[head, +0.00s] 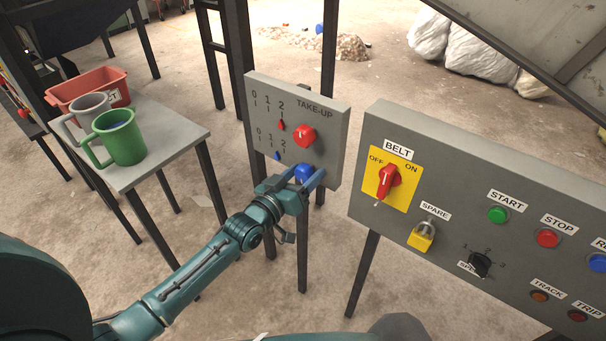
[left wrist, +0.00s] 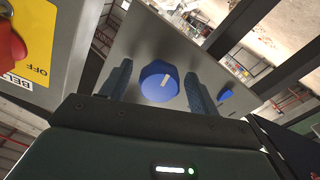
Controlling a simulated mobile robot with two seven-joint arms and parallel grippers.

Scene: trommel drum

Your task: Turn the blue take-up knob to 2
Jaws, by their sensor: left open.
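The grey take-up panel (head: 335,115) carries a red knob (head: 305,135) above the blue take-up knob (head: 304,173). Two 0-1-2 scales are on its left. The red pointer (head: 282,125) stands under 2 on the upper scale. The blue pointer (head: 277,156) appears to stand between 1 and 2 on the lower scale. My left gripper (head: 305,180) is open at the blue knob. In the left wrist view, the blue knob (left wrist: 159,82) with its white mark sits between the two fingers, with gaps on both sides. My right gripper is not in view.
The control panel (head: 375,132) with the red belt switch (head: 388,181) stands close on the right. A table (head: 180,135) on the left holds a green mug (head: 122,138), a grey mug (head: 88,108) and a red bin (head: 80,88).

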